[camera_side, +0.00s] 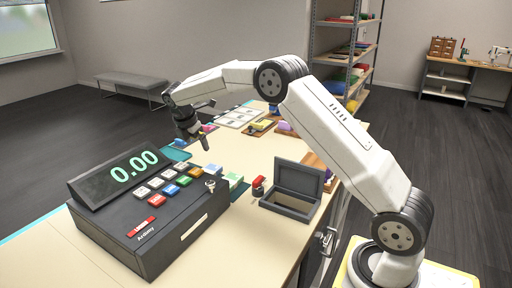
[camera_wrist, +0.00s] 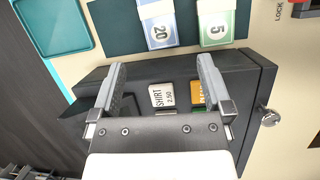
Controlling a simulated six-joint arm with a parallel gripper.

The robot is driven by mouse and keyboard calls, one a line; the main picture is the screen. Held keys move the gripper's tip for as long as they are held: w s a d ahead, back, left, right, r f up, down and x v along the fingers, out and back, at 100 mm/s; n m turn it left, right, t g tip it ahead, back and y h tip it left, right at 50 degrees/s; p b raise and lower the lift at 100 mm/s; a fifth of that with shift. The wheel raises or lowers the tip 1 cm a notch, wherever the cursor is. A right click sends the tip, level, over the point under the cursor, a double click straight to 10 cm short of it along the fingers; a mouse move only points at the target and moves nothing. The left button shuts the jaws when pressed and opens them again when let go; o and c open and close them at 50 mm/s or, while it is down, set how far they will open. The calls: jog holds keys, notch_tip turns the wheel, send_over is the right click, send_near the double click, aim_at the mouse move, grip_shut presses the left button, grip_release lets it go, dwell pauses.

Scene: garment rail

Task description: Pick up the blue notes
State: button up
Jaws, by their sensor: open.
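The blue notes (camera_wrist: 158,24) are a banded stack marked 20. They lie on a dark teal mat (camera_wrist: 112,32) near the top of the wrist view, left of a green stack marked 5 (camera_wrist: 216,22). In the side view the blue notes are a small pale patch behind the cash register (camera_side: 180,212), partly hidden. My gripper (camera_wrist: 162,65) is open and empty. In the wrist view its fingers stand apart over the register's edge, with the blue notes just beyond the fingertips. In the side view my gripper (camera_side: 204,143) hangs above the counter, behind the register.
The register has coloured keys, a lit display and a key (camera_wrist: 268,116) in its lock. A teal tray (camera_wrist: 55,25) lies left of the notes. An open grey box (camera_side: 290,208) and a red-topped stamp (camera_side: 258,187) stand right of the register. The front right counter is clear.

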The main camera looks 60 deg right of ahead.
jog(key=w+d+n, duration=0.1)
send_near(206, 170)
jog(key=shift+s+a+f, duration=0.25)
jog(key=shift+s+f, duration=0.05)
jog(key=shift+f, duration=0.3)
jog(key=shift+f, duration=0.1)
jog(key=shift+x, duration=3.8)
jog(key=shift+s, duration=0.15)
jog(key=c, duration=1)
jog(key=shift+r, duration=0.25)
